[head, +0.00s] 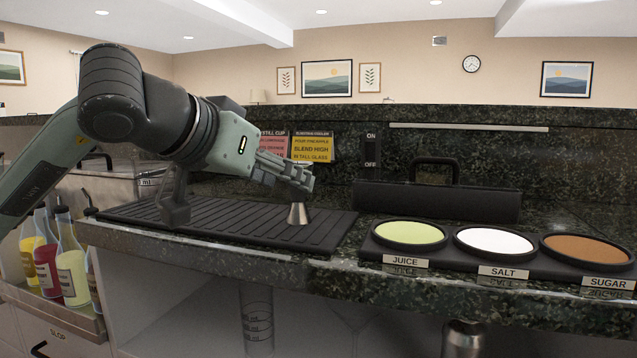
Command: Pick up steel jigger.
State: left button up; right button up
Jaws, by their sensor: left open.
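The steel jigger (299,214) stands upright on the black ribbed bar mat (235,232), near the mat's right end. Its flared lower cone shows, while its middle and upper part are mostly hidden behind my fingers. My left gripper (299,180) reaches in from the left at the jigger's upper part, with its fingers open. I cannot tell whether the fingers touch the jigger or whether it stands between them. My right gripper is not in view.
A rimming tray with juice (409,233), salt (494,241) and sugar (587,249) dishes stands to the right. A black handled caddy (437,200) and recipe cards (311,149) are behind. Bottles (70,262) stand in a lower rail at left.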

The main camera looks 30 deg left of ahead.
aim_at(311, 215)
pick_arm(q)
jog(key=shift+w+f, duration=0.15)
jog(key=shift+w, duration=0.45)
jog(key=x, duration=0.7)
jog(key=shift+s+d+f, duration=0.1)
jog(key=shift+d+f, duration=0.05)
jog(key=shift+f, duration=0.05)
grip_shut()
